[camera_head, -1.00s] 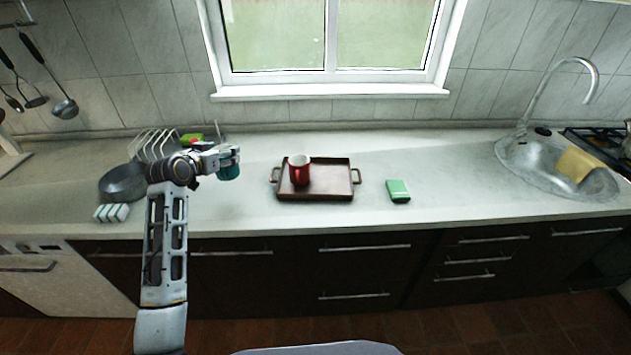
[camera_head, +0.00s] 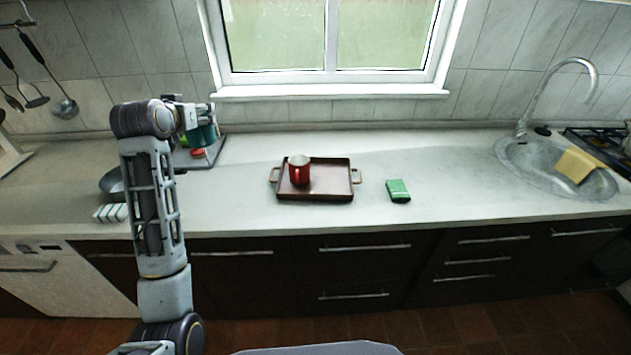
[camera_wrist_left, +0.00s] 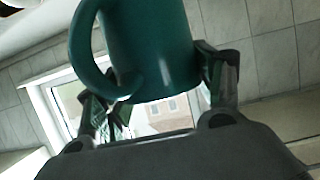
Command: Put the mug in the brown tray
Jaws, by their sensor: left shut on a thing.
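A teal mug (camera_head: 204,133) is held up above the left part of the counter. My left gripper (camera_head: 197,121) is shut on it; in the left wrist view the teal mug (camera_wrist_left: 152,50) sits between the two fingers, its handle to the left. The brown tray (camera_head: 330,195) lies on the counter at the middle, right of the gripper and apart from it. My right gripper is not in view.
A green box (camera_head: 398,190) lies right of the tray. A dark pan (camera_head: 110,183) and a striped sponge (camera_head: 110,213) are at the left, partly behind my arm. A dish rack is mostly hidden by my arm. The sink (camera_head: 560,172) is far right. Counter between rack and tray is clear.

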